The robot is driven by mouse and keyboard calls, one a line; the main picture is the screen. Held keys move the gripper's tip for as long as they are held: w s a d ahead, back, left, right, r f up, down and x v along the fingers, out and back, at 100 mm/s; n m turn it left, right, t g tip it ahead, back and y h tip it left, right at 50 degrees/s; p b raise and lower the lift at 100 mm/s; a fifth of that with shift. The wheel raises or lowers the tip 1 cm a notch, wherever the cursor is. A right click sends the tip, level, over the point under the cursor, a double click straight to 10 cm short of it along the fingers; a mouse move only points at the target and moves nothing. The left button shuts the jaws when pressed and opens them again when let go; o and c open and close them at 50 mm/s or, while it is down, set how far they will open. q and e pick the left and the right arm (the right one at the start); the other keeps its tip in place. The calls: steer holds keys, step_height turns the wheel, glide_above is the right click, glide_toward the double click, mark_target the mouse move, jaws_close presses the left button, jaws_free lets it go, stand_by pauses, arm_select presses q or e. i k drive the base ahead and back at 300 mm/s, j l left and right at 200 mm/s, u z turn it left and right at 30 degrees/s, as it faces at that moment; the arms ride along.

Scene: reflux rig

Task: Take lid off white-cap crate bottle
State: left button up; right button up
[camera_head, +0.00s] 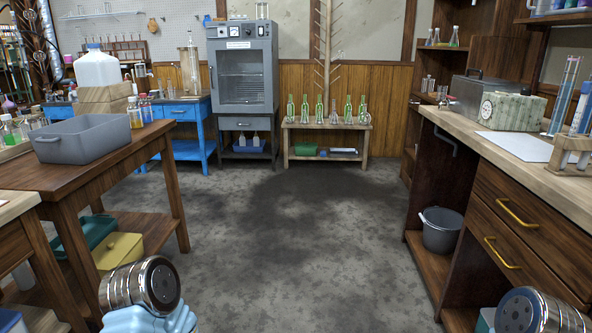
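A blue crate (262,148) sits low under the grey oven cabinet at the back. Pale bottles (256,138) stand in it, too small for me to tell their cap colours or which has the white cap. Only rounded metal-and-blue parts of my two arms show at the bottom left and bottom right edges. Neither gripper's fingers are in view, and both arms are far from the crate.
Open concrete floor (290,240) runs through the middle to the back wall. A wooden table with a grey tub (85,140) stands left. A wooden counter with drawers (520,215) and a grey bucket (441,230) stand right. A low bench (325,126) holds several green bottles.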

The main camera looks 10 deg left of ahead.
mark_target(134, 110)
steer(key=i+u, duration=0.1)
steer(key=i, duration=0.4)
steer(key=i+l+u, duration=0.15)
steer(key=i, duration=0.35)
steer(key=i+l+u, duration=0.1)
steer(key=i, duration=0.4)
steer(key=i+l+u, duration=0.15)
steer(key=i, duration=0.3)
